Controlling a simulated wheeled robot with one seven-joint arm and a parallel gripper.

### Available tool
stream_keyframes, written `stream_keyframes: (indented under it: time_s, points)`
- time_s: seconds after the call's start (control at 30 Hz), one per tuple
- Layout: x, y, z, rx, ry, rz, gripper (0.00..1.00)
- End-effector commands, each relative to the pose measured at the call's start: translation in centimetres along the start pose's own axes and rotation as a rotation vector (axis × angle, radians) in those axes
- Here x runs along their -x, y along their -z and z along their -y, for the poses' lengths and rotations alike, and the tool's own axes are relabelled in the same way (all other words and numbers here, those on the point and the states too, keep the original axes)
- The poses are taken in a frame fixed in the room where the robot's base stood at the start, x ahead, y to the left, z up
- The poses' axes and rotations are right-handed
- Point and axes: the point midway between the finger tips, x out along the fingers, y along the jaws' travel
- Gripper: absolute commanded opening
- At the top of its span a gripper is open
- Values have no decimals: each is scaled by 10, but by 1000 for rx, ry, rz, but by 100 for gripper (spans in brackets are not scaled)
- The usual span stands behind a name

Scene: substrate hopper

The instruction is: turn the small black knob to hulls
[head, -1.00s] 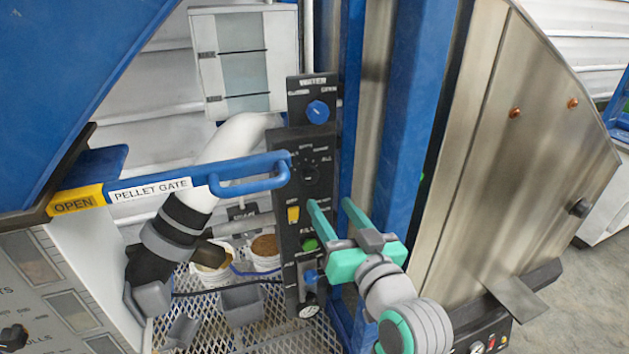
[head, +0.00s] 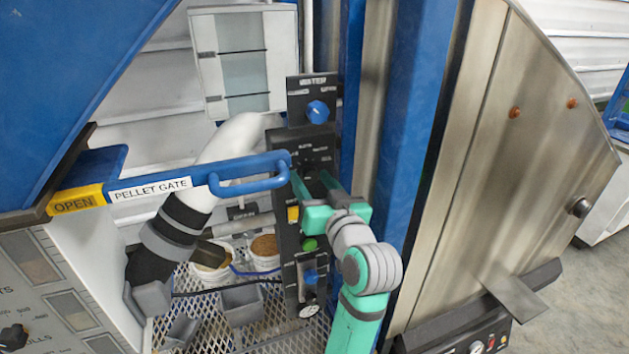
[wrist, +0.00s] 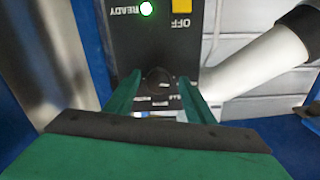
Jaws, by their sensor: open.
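The small black knob (wrist: 158,80) sits on the dark control panel (head: 317,146). In the wrist view it shows round and dark between my fingertips, with small white labels around it that are too blurred to read. In the head view my fingers mostly hide it. My gripper (head: 311,178), green, is open, with its fingers reaching to the panel on both sides of the knob. I cannot tell whether they touch it. Which label the knob points at cannot be made out.
A blue WATER knob (head: 318,112) is above, a green READY light (head: 310,244) below. The blue pellet gate handle (head: 250,184) sticks out close left of my gripper. A blue post (head: 415,130) stands right. Another black knob (head: 14,337), beside partly cut-off lettering "ULLS", is lower left.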

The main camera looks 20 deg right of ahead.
Motion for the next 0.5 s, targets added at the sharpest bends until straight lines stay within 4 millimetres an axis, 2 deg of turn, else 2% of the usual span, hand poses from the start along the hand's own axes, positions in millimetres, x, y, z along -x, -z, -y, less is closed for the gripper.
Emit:
stream_keyframes:
  time_s: [0.17, 0.33, 0.37, 0.5]
  points:
    - [1, 1, -3, 0, -5, -1, 49]
    - [2, 1, -5, 0, -7, -2, 11]
    - [2, 1, -5, 0, -7, -2, 8]
    - [2, 1, -5, -2, -7, -2, 8]
